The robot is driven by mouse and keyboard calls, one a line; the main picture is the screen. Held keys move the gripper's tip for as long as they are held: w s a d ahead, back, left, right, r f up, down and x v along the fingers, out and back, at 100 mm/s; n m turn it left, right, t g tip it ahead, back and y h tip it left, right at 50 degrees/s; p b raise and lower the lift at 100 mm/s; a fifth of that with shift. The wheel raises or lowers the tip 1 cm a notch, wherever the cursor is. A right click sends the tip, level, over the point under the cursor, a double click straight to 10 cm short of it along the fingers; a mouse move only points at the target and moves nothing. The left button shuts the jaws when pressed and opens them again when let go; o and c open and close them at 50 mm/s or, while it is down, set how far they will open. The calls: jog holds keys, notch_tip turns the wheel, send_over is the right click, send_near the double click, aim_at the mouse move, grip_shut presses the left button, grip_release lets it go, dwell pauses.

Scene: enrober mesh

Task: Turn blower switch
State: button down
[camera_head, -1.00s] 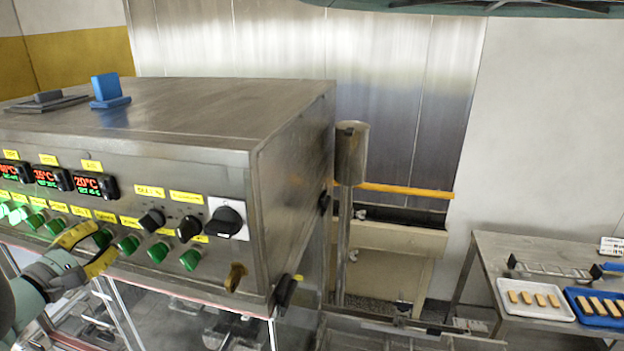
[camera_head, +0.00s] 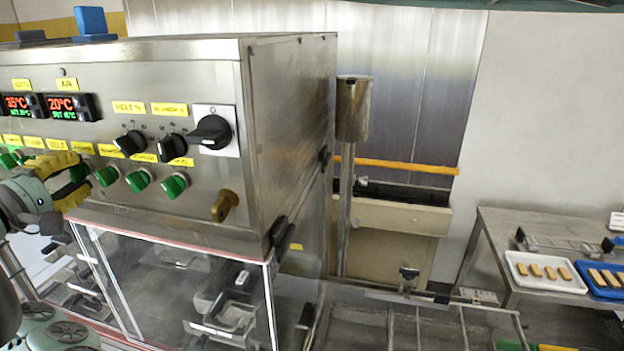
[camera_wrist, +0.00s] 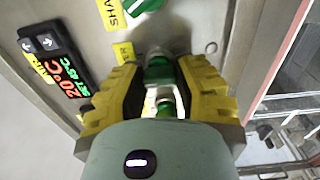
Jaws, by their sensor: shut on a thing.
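A row of green switches runs along the front of the steel control panel (camera_head: 215,75). My gripper (camera_head: 75,182) is at the left part of this row, its yellow fingers shut around one green switch (camera_head: 80,170). In the wrist view, my gripper (camera_wrist: 160,88) has a finger on either side of this green switch (camera_wrist: 158,72). Its label is partly covered and I cannot read it, so I cannot tell whether it is the blower switch. A neighbouring green switch (camera_wrist: 146,4) shows at the top, beside a label starting "SHA".
More green switches (camera_head: 139,180) sit to the right. Black knobs (camera_head: 172,147), a large black rotary switch (camera_head: 211,132) and a brass lever (camera_head: 225,205) stick out nearby. Temperature displays (camera_head: 68,107) are above. A table (camera_head: 500,225) with trays stands far right.

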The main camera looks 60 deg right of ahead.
jog(key=m+b, duration=0.2)
jog(key=b, duration=0.2)
jog(key=f+m+b, duration=0.1)
jog(key=m+b, duration=0.1)
jog(key=b, duration=0.2)
jog(key=m+b, duration=0.1)
jog(key=b, duration=0.1)
jog(key=m+b, duration=0.1)
jog(key=b, duration=0.1)
jog(key=shift+r, duration=0.35)
jog(key=shift+r+m, duration=0.1)
jog(key=shift+m, duration=0.2)
jog(key=c, duration=0.7)
grip_release()
jog(key=shift+o, duration=0.2)
jog(key=v, duration=1.2)
jog(key=shift+r, duration=0.15)
